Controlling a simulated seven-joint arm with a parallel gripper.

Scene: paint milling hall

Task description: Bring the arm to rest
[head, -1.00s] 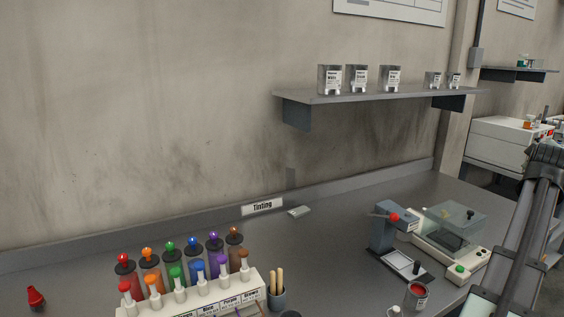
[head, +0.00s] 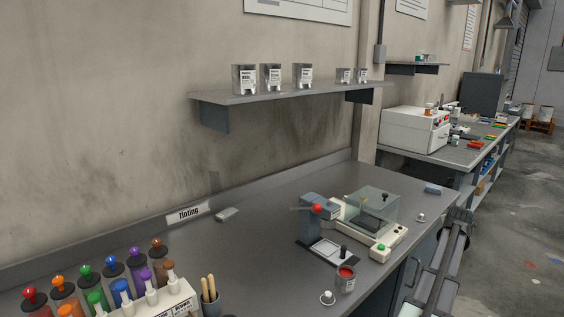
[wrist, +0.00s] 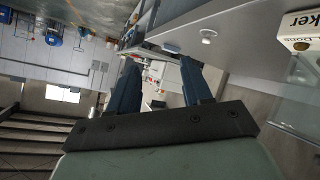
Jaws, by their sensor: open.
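My gripper (wrist: 160,88) shows in the wrist view with its two dark blue fingers spread apart and nothing between them. It is open and empty, and that view is tilted, with benches and the hall behind the fingers. In the head view my arm shows at the lower right, beside the right end of the tinting bench (head: 260,245). The fingers are not visible in the head view.
On the bench stand a red-filled paint can (head: 346,280), a press-like device (head: 311,222), a clear-lidded machine (head: 370,215), a cup with wooden sticks (head: 210,299) and several coloured tinting bottles. A shelf (head: 290,93) holds several tins. The bench middle is clear.

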